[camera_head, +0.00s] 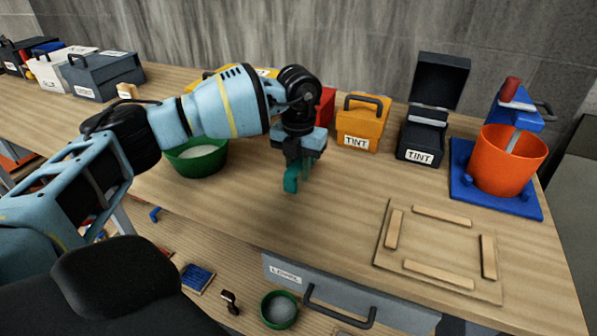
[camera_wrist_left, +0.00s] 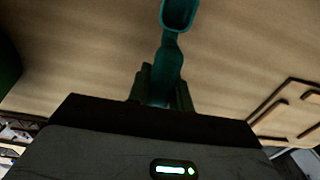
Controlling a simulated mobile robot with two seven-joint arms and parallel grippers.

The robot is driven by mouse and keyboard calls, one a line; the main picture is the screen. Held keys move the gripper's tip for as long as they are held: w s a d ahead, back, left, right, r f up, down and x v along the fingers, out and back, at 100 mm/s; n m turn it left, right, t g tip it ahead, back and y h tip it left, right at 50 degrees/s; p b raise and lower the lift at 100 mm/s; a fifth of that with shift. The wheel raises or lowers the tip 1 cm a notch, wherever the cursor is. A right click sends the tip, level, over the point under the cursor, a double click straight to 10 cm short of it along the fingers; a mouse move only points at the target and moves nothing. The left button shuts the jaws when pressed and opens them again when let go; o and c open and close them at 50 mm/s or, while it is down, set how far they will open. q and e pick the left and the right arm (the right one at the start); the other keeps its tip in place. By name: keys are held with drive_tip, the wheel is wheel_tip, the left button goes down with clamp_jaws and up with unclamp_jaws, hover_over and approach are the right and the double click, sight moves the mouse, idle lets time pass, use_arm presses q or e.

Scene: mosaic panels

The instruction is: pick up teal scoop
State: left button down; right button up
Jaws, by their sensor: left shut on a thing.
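The teal scoop (camera_head: 291,181) hangs below my left gripper (camera_head: 298,160), over the middle of the wooden table. My left gripper is shut on the scoop's handle. In the left wrist view the scoop (camera_wrist_left: 173,50) sticks out from between the fingers (camera_wrist_left: 160,88), with its bowl at the top edge, cut off by the frame. The head view does not show clearly whether the scoop is clear of the table top. My right gripper is not in view.
A green bowl of white material (camera_head: 200,160) stands left of the gripper. Tint boxes, one orange (camera_head: 362,125) and one black (camera_head: 421,140), stand behind to the right. An orange bucket (camera_head: 508,160) on a blue base and a wooden frame board (camera_head: 440,285) are at right.

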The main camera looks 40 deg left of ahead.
use_arm(q)
wheel_tip(320, 180, up, 2)
drive_tip(key=shift+d+r, duration=0.1)
drive_tip(key=shift+r, duration=0.1)
drive_tip(key=s+d, duration=0.3)
drive_tip(key=s, duration=0.1)
drive_tip(key=s+d+r, duration=0.1)
drive_tip(key=s+d, duration=0.2)
drive_tip(key=s, duration=0.1)
drive_tip(key=s+d, duration=0.3)
drive_tip(key=s, duration=0.1)
drive_tip(key=shift+s+d+r, duration=0.15)
drive_tip(key=shift+s+d, duration=0.05)
drive_tip(key=shift+s, duration=0.2)
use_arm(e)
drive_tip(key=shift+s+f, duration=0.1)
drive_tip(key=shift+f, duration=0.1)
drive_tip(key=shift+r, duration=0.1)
